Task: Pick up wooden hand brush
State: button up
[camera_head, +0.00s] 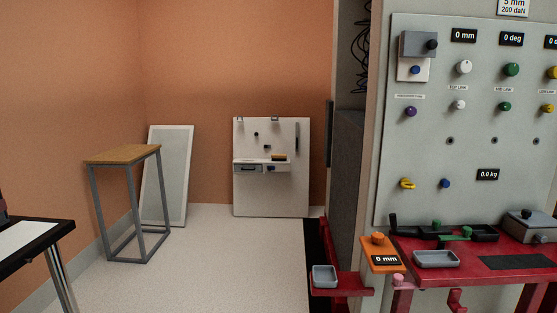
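I cannot make out a wooden hand brush for certain. A small yellow and dark item (279,157) lies on the narrow shelf of the white board unit (270,192) at the back wall; it is too small to tell whether it is a brush. My gripper is not in view.
A tall wooden-topped side table (124,154) stands at left, before a leaning framed panel (167,178). A black-edged table (34,240) is at near left. A knobbed grey panel (476,120) and a red bench (470,262) with grey trays fill the right. The middle floor (215,255) is clear.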

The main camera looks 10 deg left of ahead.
aim_at(275, 158)
jog(key=k, duration=0.6)
jog(key=u, duration=0.4)
jog(key=i, duration=1.2)
jog(key=u, duration=0.6)
jog(key=i, duration=3.9)
jog(key=z, duration=1)
jog(key=i, duration=1.15)
jog(key=z, duration=0.35)
